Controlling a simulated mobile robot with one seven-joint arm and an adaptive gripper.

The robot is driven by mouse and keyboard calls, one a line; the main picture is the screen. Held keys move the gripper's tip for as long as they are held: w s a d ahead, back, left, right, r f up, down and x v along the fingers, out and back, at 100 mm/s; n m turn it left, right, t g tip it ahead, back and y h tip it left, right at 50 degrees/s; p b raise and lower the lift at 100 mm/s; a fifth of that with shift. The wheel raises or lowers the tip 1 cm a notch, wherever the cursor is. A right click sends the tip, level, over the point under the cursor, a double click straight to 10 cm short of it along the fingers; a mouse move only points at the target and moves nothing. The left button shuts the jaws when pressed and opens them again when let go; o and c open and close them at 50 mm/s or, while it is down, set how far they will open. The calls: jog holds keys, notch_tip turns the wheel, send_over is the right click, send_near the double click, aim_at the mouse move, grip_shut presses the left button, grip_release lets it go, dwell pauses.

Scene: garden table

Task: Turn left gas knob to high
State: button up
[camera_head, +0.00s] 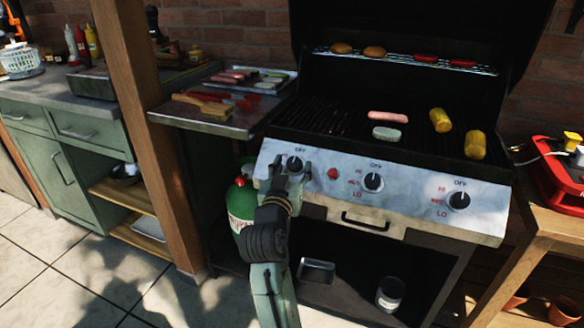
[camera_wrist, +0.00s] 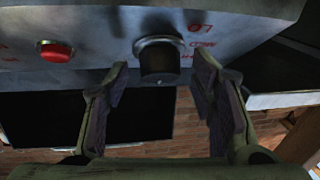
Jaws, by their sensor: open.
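The left gas knob (camera_head: 294,163) is black with a silver ring and sits on the grill's front panel, with OFF above it. In the wrist view, which shows the panel upside down, the knob (camera_wrist: 158,62) is at the top centre with red lettering beside it. My gripper (camera_head: 290,174) is open at the knob, partly hiding the panel around it. In the wrist view my gripper's fingers (camera_wrist: 160,75) are spread to either side of the knob, with gaps visible and no clear contact. The knob's pointer setting is too small to tell.
A red button (camera_head: 333,173) lies right of the left knob, also seen in the wrist view (camera_wrist: 52,50). The middle knob (camera_head: 373,182) and right knob (camera_head: 459,200) are farther right. A drawer handle (camera_head: 365,221) projects below. A green gas bottle (camera_head: 242,205) stands lower left.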

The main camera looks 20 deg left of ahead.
jog(key=c, duration=1.1)
jog(key=shift+r+y+p, duration=0.1)
jog(key=shift+y+p, duration=0.2)
jog(key=shift+p, duration=0.05)
jog(key=shift+d+r+n+y+p, duration=0.15)
jog(key=shift+n+y+p, duration=0.35)
jog(key=shift+n+p, duration=0.3)
jog(key=n+y+p, duration=0.1)
jog(key=n+g+y+p, duration=0.1)
jog(key=n, duration=0.1)
jog(key=n+g+p, duration=0.1)
jog(key=shift+w+d+r+n+y, duration=0.1)
jog(key=shift+d+n+y, duration=0.2)
jog(key=shift+y, duration=0.1)
jog(key=n+g+y, duration=0.1)
jog(key=n, duration=0.1)
jog(key=n+g+y+p, duration=0.1)
jog(key=n, duration=0.1)
jog(key=shift+w+d+g, duration=0.1)
jog(key=shift+w+g, duration=0.05)
jog(key=shift+g, duration=0.25)
jog(key=shift+n+g+y, duration=0.5)
jog(key=shift+n+g, duration=0.8)
jog(key=shift+n, duration=0.7)
jog(key=shift+w+g, duration=0.1)
jog(key=shift+g, duration=0.2)
